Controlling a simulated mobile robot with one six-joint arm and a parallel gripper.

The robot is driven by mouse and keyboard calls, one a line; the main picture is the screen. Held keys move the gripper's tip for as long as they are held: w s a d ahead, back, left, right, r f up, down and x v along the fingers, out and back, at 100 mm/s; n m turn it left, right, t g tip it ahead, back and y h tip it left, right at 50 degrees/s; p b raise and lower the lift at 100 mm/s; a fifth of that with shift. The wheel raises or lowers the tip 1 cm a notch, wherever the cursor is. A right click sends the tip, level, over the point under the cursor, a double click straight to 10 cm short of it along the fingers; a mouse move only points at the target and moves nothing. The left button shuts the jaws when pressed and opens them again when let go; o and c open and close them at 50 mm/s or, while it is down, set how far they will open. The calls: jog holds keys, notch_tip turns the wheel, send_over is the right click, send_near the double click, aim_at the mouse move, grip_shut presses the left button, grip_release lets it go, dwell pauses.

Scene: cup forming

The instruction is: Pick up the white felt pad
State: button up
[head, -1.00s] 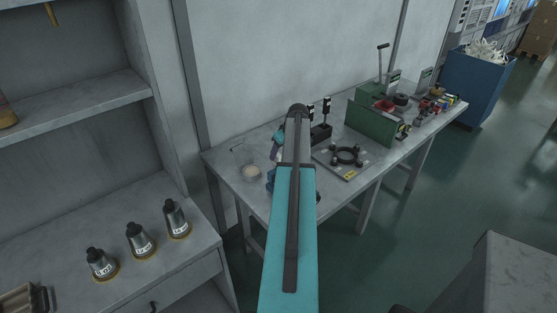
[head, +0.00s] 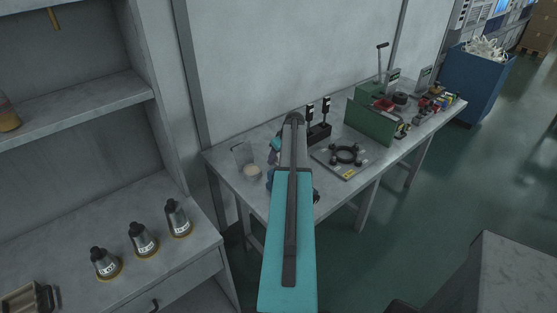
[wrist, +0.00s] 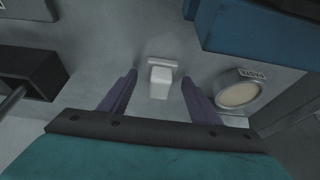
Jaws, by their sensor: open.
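The white felt pad (wrist: 160,86) shows in the wrist view as a small pale block with a wider bar at its far end. It lies on the grey surface, between and slightly ahead of my gripper's two purple fingers. My gripper (wrist: 159,77) is open, with a visible gap between each finger and the pad; I cannot tell its height above the surface.
A round, labelled dish (wrist: 238,95) sits right of the right finger, below a blue block (wrist: 265,25). A dark box (wrist: 32,75) is at the left.

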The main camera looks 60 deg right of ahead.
jog(key=shift+c, duration=0.3)
jog(key=c, duration=1.1)
jog(key=shift+o, duration=0.2)
jog(key=shift+r, duration=0.15)
jog(key=shift+r+b, duration=1.65)
jog(key=shift+r, duration=3.2)
